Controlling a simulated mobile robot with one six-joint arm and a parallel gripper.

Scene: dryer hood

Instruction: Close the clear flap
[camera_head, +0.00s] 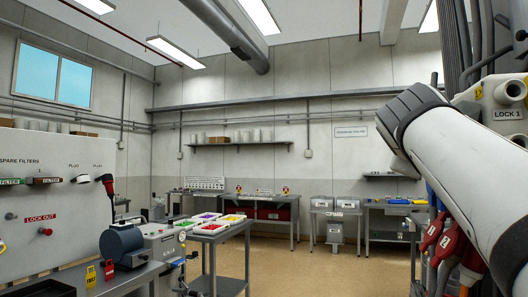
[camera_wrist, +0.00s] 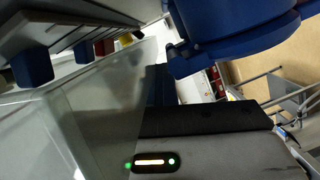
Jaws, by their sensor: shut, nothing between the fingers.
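A clear, see-through panel, seemingly the flap (camera_wrist: 75,125), fills the lower left of the wrist view. Its far edges are out of frame, so I cannot tell how far it stands open. My gripper (camera_wrist: 160,82) shows in the middle of the wrist view, dark and narrow at its tip, shut and empty. It is close to the panel's right side; I cannot tell whether it touches. In the head view my gripper is hidden and I cannot make out the flap.
A large blue rounded body (camera_wrist: 230,35) is close above my gripper in the wrist view. Dark blue blocks (camera_wrist: 32,67) line the upper left. In the head view, red fittings (camera_head: 445,243) hang beside my arm at the right. Open floor (camera_head: 330,270) lies in the middle.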

